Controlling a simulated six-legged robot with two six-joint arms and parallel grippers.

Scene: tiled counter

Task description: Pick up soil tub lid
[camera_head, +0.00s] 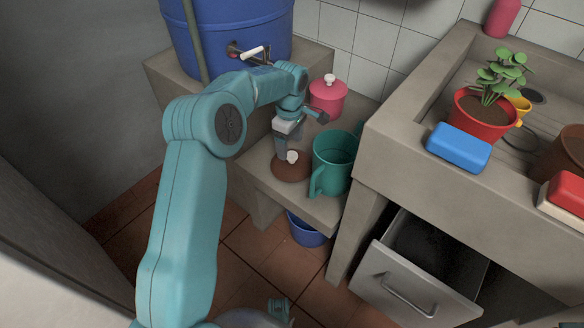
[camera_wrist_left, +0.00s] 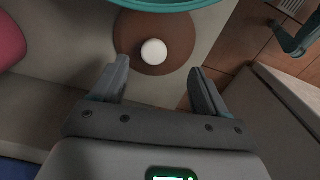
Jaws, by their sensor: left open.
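The soil tub lid (camera_head: 290,172) is a brown disc with a white round knob. It lies on the low counter beside the teal mug (camera_head: 333,165). In the left wrist view the lid (camera_wrist_left: 172,62) shows its knob in front of and roughly between my fingertips. My left gripper (camera_head: 284,150) reaches down at the lid, close to the knob. In the left wrist view the left gripper's jaws (camera_wrist_left: 160,68) are apart with nothing between them. I cannot tell whether a finger touches the lid. My right gripper is not in view.
A pink lidded pot (camera_head: 327,98) stands behind the lid. A blue barrel (camera_head: 225,40) with a tap stands on a ledge behind my arm. A stone sink (camera_head: 385,140) rises at the right, with an open drawer (camera_head: 410,290) below. A blue bucket (camera_head: 306,232) stands below the counter.

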